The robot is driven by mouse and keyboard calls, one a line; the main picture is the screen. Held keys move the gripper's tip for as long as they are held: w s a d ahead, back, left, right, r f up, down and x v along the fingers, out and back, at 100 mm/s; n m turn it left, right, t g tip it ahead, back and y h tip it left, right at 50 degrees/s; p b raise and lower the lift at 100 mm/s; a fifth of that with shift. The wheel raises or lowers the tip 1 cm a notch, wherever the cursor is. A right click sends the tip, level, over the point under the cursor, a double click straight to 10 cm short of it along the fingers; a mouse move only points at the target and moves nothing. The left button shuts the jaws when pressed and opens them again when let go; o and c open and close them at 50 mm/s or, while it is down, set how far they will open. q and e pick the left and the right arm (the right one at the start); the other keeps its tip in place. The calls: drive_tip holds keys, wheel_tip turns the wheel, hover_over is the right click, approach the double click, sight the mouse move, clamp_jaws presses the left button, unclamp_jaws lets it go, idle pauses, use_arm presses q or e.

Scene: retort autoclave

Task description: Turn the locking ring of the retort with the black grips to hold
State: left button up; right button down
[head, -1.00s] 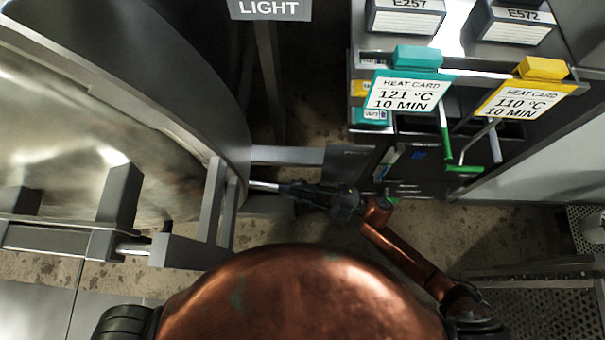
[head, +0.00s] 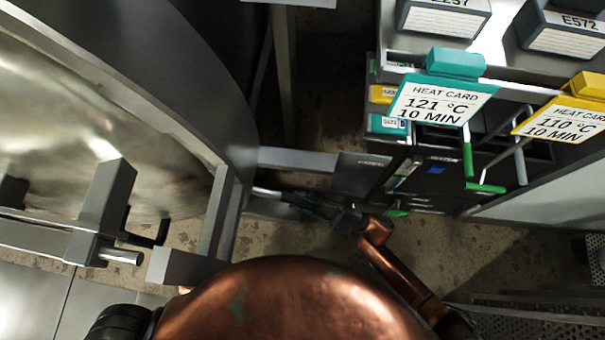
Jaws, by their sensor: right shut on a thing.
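The retort shows at the left with its round shiny metal door (head: 80,140) and a broad dark grey rim (head: 190,75) around it. Grey blocks (head: 108,195) and a short metal rod (head: 120,256) sit at the door's lower edge. My right gripper (head: 285,196) is beside the retort's right edge, low in the picture. It is shut on a thin bright metal bar (head: 265,191) that sticks out from the retort side. No black grip can be made out clearly, as the dark fingers cover that spot. My left gripper is not in view.
A rack at the right carries a teal heat card (head: 443,100), 121 °C, and a yellow heat card (head: 565,120), 110 °C. Green and grey handles (head: 468,165) hang below them. A grey beam (head: 297,159) runs just behind my right gripper. Stained floor (head: 450,245) shows below the rack.

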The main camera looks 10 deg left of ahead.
drive_tip(key=c, duration=1.8)
unclamp_jaws()
drive_tip(key=shift+s+a+f, duration=0.15)
drive_tip(key=shift+a+f, duration=0.05)
drive_tip(key=shift+f, duration=0.8)
drive_tip(key=shift+o, duration=0.6)
drive_tip(key=shift+d+r, duration=0.1)
drive_tip(key=shift+r, duration=0.25)
drive_tip(key=v, duration=1.2)
drive_tip(key=shift+r, duration=0.15)
